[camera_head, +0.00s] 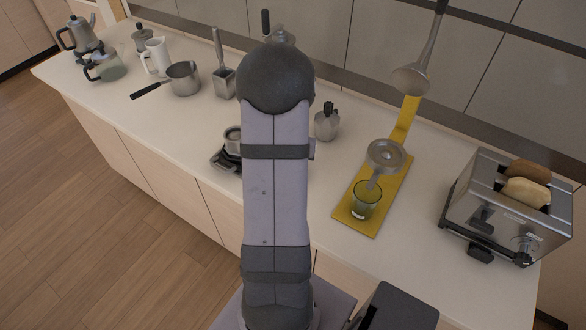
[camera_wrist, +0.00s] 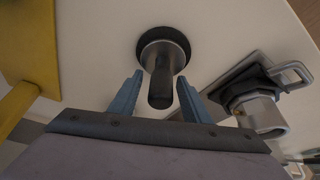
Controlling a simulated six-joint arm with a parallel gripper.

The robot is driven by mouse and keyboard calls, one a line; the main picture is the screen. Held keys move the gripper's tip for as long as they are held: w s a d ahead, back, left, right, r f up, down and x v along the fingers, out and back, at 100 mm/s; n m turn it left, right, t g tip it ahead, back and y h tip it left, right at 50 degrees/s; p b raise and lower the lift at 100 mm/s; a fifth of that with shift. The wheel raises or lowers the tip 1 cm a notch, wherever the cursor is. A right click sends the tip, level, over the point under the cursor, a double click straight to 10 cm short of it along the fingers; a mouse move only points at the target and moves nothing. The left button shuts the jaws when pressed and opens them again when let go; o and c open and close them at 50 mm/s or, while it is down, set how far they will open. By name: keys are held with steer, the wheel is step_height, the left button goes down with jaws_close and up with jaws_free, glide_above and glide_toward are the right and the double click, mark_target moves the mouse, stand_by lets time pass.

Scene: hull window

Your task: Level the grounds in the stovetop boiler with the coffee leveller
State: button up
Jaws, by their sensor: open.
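In the wrist view, my gripper (camera_wrist: 160,84) is open. Its two blue fingers stand on either side of an upright round metal piece with a dark rim and a grey handle, which looks like the coffee leveller (camera_wrist: 160,57). Gaps show between the fingers and the handle. The metal stovetop boiler (camera_wrist: 258,110) sits on a small burner stand to the right. In the head view, the boiler (camera_head: 233,137) is partly behind my arm. My gripper and the leveller are hidden there by my arm. The grounds inside the boiler cannot be seen.
A metal pot with a black knob (camera_head: 327,122) stands right of my arm. Further right are a yellow board (camera_head: 352,222) with a glass (camera_head: 366,202) and a toaster (camera_head: 508,208). A saucepan (camera_head: 184,79) and several jugs stand at the left. Counter between saucepan and burner is clear.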

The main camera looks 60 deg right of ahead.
jaws_close()
step_height(320, 180, up, 7)
steer(key=p, duration=0.6)
stand_by(0.3)
steer(key=shift+s+n+t, duration=0.1)
steer(key=shift+n+t, duration=0.2)
steer(key=shift+n, duration=0.2)
